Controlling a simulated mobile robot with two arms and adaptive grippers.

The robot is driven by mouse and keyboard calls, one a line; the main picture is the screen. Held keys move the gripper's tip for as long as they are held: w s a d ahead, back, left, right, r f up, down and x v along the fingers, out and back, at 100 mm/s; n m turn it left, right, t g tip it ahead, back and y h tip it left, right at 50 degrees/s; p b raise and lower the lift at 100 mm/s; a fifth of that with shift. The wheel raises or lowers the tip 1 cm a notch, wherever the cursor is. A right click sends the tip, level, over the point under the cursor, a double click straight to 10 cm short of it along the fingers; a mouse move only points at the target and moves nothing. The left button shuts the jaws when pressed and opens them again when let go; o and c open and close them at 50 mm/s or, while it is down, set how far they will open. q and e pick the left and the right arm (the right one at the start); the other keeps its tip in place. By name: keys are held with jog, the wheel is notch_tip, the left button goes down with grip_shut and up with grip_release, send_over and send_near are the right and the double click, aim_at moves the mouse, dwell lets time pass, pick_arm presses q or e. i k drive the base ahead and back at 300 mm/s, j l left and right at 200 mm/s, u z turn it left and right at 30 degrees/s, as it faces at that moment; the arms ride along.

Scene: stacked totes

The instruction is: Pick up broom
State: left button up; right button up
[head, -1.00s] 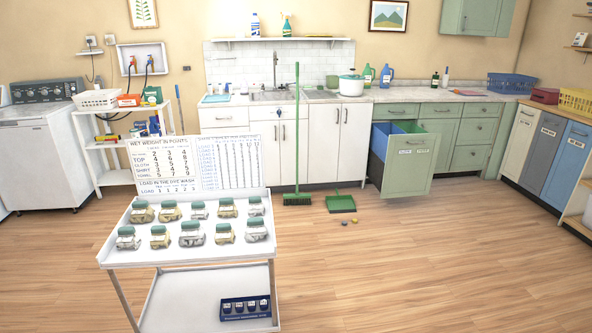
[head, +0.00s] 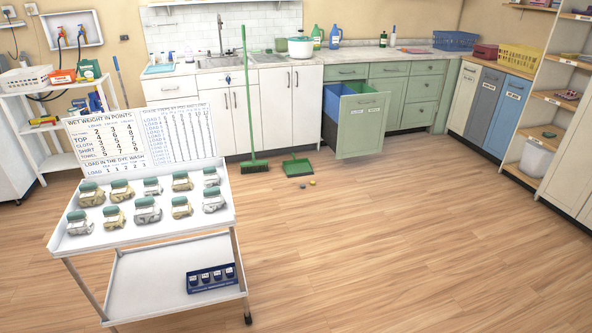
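A green broom (head: 247,110) stands upright against the white lower cabinets, its long thin handle reaching above the counter. Its green head with dark bristles (head: 253,167) rests on the wooden floor. A green dustpan (head: 297,167) lies on the floor just right of the broom head. Neither of my grippers shows in the head view.
A green drawer with bins (head: 360,127) is pulled out to the right. Two small objects (head: 307,184) lie near the dustpan. The floor at centre and right is clear.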

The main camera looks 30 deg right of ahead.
aim_at(253, 164)
jog(key=i+l+z, duration=0.9)
jog(key=i+z, duration=0.25)
jog(key=i+l+z, duration=0.1)
jog(key=i, duration=0.45)
jog(key=i+l, duration=0.1)
jog(key=i, duration=0.45)
jog(key=i+j+u, duration=0.1)
jog(key=i+u, duration=0.25)
jog(key=i, duration=0.2)
jog(key=i+u, duration=0.3)
jog(key=i, duration=0.25)
jog(key=i+l+u, duration=0.35)
jog(key=i, duration=0.2)
jog(key=i+j+u, duration=0.1)
jog(key=i+u, duration=0.3)
jog(key=i, duration=0.25)
jog(key=i+u, duration=0.35)
jog(key=i, duration=0.3)
jog(key=i+j+z, duration=0.2)
jog(key=i, duration=0.35)
jog(key=i+j+z, duration=0.15)
jog(key=i+j, duration=0.3)
jog(key=i, duration=0.05)
